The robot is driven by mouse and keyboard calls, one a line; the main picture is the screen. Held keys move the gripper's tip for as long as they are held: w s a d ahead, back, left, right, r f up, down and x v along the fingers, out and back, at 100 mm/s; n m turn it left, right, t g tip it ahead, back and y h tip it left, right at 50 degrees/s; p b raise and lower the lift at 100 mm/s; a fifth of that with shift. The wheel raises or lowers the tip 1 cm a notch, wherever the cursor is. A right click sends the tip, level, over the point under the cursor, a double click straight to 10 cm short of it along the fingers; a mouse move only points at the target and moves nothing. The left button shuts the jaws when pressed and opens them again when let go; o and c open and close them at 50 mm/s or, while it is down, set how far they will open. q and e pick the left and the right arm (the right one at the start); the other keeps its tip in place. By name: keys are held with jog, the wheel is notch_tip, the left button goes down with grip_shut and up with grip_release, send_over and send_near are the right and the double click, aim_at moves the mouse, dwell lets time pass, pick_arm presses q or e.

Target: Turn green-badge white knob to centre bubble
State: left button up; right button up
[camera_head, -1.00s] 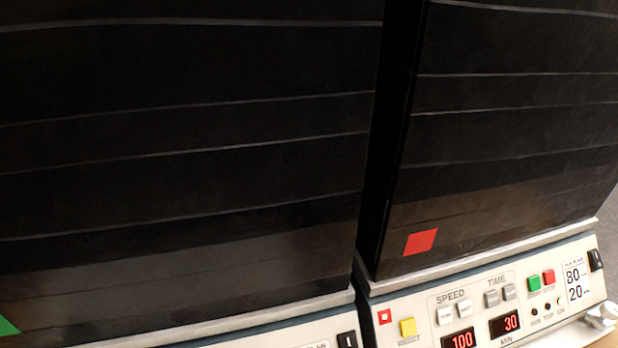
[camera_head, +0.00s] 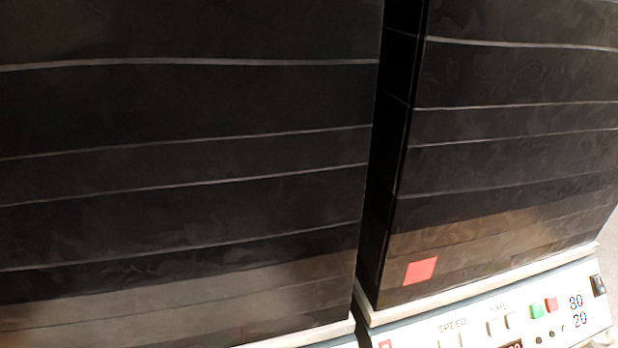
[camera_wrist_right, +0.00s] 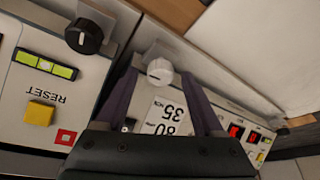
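In the right wrist view a white knob (camera_wrist_right: 159,71) with a dark mark sits on the panel edge, between the fingertips of my right gripper (camera_wrist_right: 160,74). The fingers are apart, with a gap visible beside the knob; contact is not clear. A green bubble level (camera_wrist_right: 45,64) lies on the neighbouring panel at left; its bubble is too small to judge. No green badge shows now. My left gripper is not in view.
A black knob (camera_wrist_right: 84,36) stands close to the left of the white one. A yellow button (camera_wrist_right: 39,113) and red square (camera_wrist_right: 66,137) are on that panel. In the head view, two dark boxes fill the picture; the right one has a red badge (camera_head: 420,271).

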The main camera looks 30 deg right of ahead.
jog(key=p+v, duration=0.9)
jog(key=v, duration=0.1)
dwell(0.5)
